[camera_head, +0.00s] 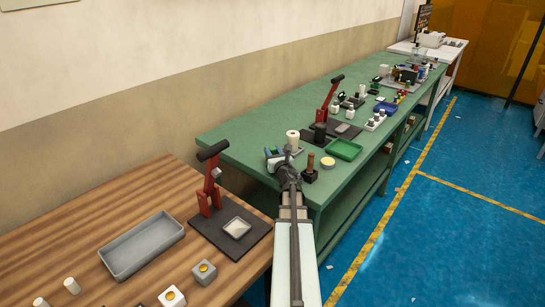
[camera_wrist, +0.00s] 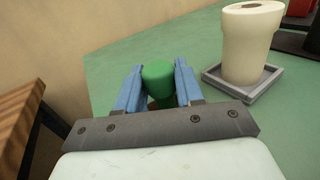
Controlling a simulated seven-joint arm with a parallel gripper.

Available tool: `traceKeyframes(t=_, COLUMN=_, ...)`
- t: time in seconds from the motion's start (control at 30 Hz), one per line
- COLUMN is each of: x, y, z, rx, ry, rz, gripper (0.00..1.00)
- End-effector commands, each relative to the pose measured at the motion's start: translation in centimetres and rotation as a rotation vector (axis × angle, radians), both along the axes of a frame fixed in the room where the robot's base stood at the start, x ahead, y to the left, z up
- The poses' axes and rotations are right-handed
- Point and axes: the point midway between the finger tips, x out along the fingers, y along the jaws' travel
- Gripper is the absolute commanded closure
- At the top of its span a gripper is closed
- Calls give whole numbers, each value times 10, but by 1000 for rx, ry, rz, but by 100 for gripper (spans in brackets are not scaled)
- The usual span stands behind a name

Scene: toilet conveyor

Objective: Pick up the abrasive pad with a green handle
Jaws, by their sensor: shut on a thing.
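The green handle (camera_wrist: 158,72) of the abrasive pad stands between the blue fingers of my gripper (camera_wrist: 159,88) in the wrist view. My gripper is shut on this handle. A small dark brownish part shows below the green top; the pad itself is hidden behind the gripper. In the head view my gripper (camera_head: 274,153) is at the near left end of the green table (camera_head: 240,127). I cannot tell whether the pad touches the table.
A cream roll (camera_wrist: 245,45) stands on a grey square tray (camera_wrist: 263,82) close to the right. A brown-handled stamp (camera_head: 311,169), a yellow-topped tin (camera_head: 328,162) and a green tray (camera_head: 344,149) lie further right. A red lever press (camera_head: 328,101) stands behind. The wooden table (camera_head: 90,238) is nearer.

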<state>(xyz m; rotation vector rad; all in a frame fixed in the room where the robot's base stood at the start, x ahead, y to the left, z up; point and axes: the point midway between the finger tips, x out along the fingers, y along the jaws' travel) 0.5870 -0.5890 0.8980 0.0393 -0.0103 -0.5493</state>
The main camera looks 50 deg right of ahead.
Motion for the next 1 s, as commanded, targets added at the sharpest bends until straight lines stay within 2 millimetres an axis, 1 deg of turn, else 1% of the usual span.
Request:
traceKeyframes(t=0.03, x=0, y=0, z=0, rx=0, ry=0, rz=0, gripper=87)
traceKeyframes(t=0.1, x=0, y=0, z=0, rx=0, ry=0, rz=0, gripper=93)
traceKeyframes(t=0.13, x=0, y=0, z=0, rx=0, ry=0, rz=0, gripper=94)
traceKeyframes(t=0.33, x=0, y=0, z=0, rx=0, ry=0, rz=0, gripper=95)
traceKeyframes(t=0.47, x=0, y=0, z=5, rx=-1, ry=-1, rz=0, gripper=95)
traceKeyframes(t=0.57, x=0, y=0, z=14, rx=-1, ry=0, rz=1, gripper=95)
traceKeyframes(t=0.8, x=0, y=0, z=50, rx=-3, ry=-2, rz=2, gripper=95)
traceKeyframes(t=1.0, x=0, y=0, z=77, rx=-2, ry=-1, rz=1, gripper=95)
